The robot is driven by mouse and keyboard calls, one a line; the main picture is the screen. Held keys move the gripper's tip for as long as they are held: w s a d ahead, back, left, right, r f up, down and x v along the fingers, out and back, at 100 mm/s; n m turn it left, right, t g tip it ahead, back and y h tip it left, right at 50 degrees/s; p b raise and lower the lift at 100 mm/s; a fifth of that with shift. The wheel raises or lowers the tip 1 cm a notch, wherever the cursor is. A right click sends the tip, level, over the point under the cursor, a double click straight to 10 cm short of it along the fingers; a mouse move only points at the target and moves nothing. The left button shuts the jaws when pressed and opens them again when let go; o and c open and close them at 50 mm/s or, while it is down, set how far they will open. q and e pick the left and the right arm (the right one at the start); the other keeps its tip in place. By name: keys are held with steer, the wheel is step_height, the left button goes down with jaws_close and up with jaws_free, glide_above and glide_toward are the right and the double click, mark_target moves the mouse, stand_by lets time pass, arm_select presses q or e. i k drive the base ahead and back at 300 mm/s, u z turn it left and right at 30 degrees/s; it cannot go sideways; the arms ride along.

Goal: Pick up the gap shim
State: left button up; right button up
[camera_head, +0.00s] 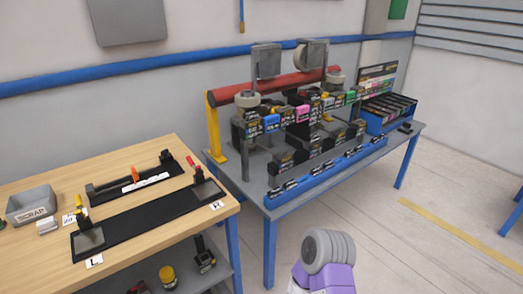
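I cannot pick out the gap shim for certain at this size. Several small pieces lie on the wooden bench (150,226). A small orange piece (135,175) stands upright at the rear black fixture (120,189). A small yellow piece (79,201) is at the left, close to a white tag with dark marks (69,219). A small red piece (190,161) is at the right rear of the bench. A long black plate (145,218) lies in front, between the L label (94,261) and the R label (217,205). Neither gripper shows.
A grey SCRAP bin (31,204) stands at the bench's left. A yellow-topped object (167,274) is on the shelf below. A blue-framed rack table (270,229) with coloured boxes and rollers stands to the right. Open floor (420,235) lies at the right.

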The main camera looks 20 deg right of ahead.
mark_target(253, 115)
steer(key=u, duration=0.3)
steer(key=k, duration=0.75)
steer(key=z, duration=1.15)
steer(key=i, duration=1.3)
steer(key=u, duration=0.2)
